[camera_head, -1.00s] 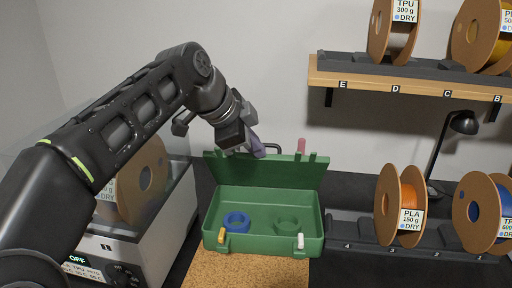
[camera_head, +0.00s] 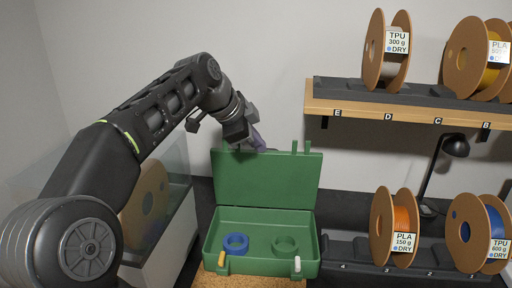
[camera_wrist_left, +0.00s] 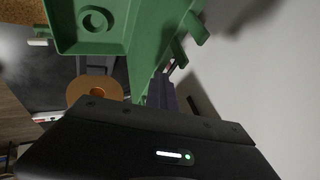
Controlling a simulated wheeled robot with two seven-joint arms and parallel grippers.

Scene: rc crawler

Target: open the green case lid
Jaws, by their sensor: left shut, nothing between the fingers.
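The green case (camera_head: 213,262) stands open on a cork-coloured surface. Its lid (camera_head: 268,180) stands up roughly vertical at the back edge, its inner face toward the head camera. Blue (camera_head: 236,243) and green (camera_head: 285,245) rings lie inside. In the wrist view, the green case (camera_wrist_left: 120,35) passes close beside the fingers (camera_wrist_left: 163,92). My right gripper is not in view.
A rack with orange (camera_head: 395,228) and blue spools (camera_head: 482,232) stands right of the case, with a black lamp (camera_head: 455,146) behind. A wooden shelf (camera_head: 400,112) with more spools hangs above. A clear-covered box with a spool (camera_head: 145,205) stands left.

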